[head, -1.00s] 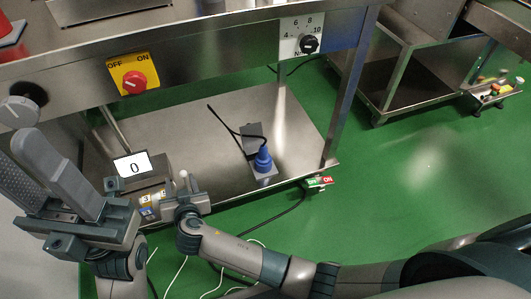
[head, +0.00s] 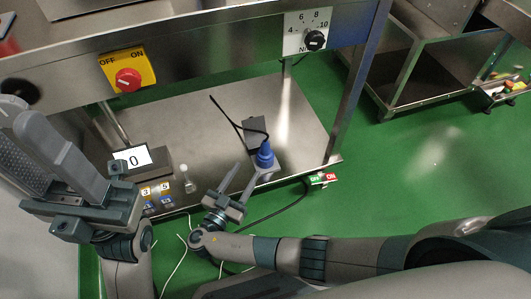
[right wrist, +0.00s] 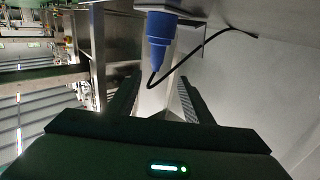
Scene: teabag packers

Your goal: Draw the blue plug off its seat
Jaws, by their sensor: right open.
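A black cable runs from the plug. My right gripper (head: 246,171) is open and empty, its fingers pointing toward the plug from the front left, a little short of it. In the right wrist view the plug (right wrist: 159,38) is ahead of the spread fingers (right wrist: 157,97), not between them. My left gripper (head: 30,125) is at the far left, raised close to the head camera, with its two fingers apart and nothing seen between them.
The upper bench with a red knob (head: 129,79) and a black dial (head: 315,39) overhangs the shelf (head: 200,120). A display box (head: 133,160) stands left on the shelf. A green-red switch (head: 322,179) is at the right corner. Cables lie on the green floor.

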